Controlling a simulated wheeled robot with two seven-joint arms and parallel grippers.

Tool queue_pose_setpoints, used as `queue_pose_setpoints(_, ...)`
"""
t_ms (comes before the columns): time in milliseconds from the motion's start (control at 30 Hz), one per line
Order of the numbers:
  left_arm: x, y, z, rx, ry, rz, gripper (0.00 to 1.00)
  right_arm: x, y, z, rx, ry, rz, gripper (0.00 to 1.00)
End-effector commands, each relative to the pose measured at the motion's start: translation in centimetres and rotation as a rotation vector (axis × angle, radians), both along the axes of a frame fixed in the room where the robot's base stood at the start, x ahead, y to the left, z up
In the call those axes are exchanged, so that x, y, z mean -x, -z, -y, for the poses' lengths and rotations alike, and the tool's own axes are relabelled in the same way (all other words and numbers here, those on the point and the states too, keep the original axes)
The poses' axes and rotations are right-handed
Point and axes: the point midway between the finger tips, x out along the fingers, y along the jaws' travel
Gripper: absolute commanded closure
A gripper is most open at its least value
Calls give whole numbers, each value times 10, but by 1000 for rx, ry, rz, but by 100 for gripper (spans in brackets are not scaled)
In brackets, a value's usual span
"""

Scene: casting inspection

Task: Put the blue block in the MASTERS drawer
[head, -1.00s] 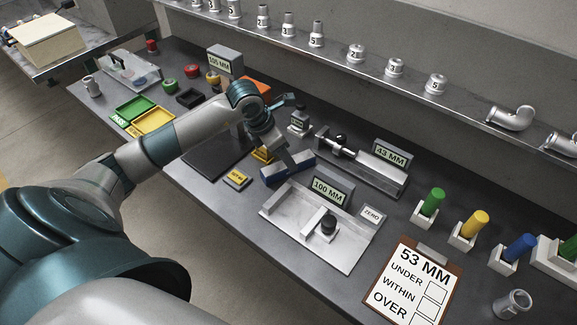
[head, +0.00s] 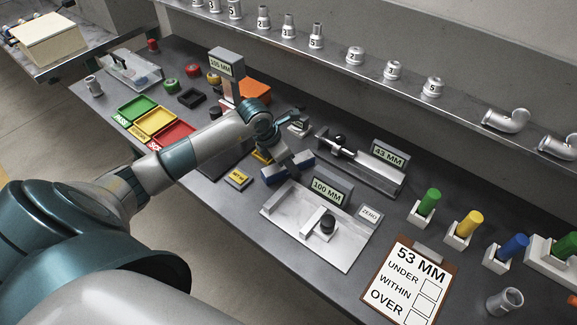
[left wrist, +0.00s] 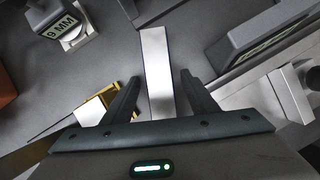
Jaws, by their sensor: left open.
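The blue block (head: 274,176) lies on the grey bench behind the 100 MM display, partly covered by my left gripper in the head view. In the left wrist view a long bar with a pale, shiny top and thin blue edges (left wrist: 157,60) appears to be this block. My left gripper (head: 284,162) is open. In the left wrist view its fingers (left wrist: 160,82) stand apart, one on each side of the bar's near end, with gaps visible. I cannot tell their height over it. No drawer marked MASTERS shows. My right gripper is not in view.
The 100 MM gauge plate (head: 340,262) and its display (head: 327,190) stand close to the block. A 43 MM gauge (head: 388,155) is behind. Green, yellow and red trays (head: 172,133) lie left; a clipboard (head: 412,278) lies front right. A shelf runs along the back.

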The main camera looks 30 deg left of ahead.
Motion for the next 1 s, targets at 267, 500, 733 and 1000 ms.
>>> queue_pose_setpoints(267,0,0,0,0,0,0,85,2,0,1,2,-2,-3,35)
queue_pose_setpoints(500,0,-1,0,0,0,1,100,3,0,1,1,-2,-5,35)
queue_pose_setpoints(733,-1,-7,0,-1,0,3,100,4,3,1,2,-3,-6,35)
queue_pose_setpoints(1000,-2,-42,-1,-1,1,6,100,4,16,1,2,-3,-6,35)
